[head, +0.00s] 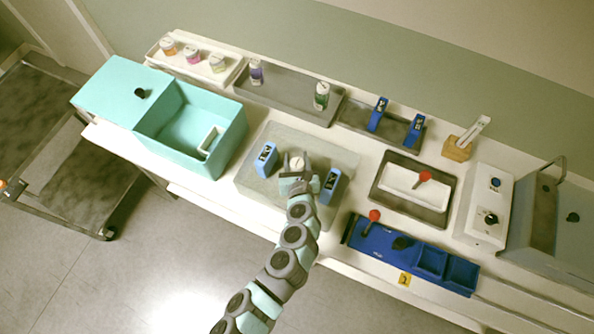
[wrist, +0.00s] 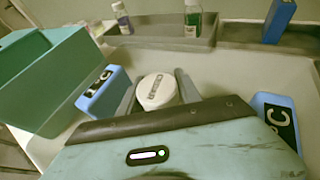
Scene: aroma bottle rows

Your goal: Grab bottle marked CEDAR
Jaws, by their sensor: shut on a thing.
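My gripper (head: 294,166) is over the grey mat (head: 256,146) in the middle of the bench. It is shut on a white-capped bottle (head: 296,163), which shows between the two fingers in the wrist view (wrist: 157,91). Its cap bears a dark line of lettering too small to read surely. The bottle's body is hidden by the cap and gripper.
Blue lettered blocks stand left (head: 266,159) and right (head: 331,184) of my gripper, close by. A teal box (head: 222,150) is at the left. A white tray (head: 230,78) with three small jars is at the back left. A blue caddy (head: 412,255) lies at the front right.

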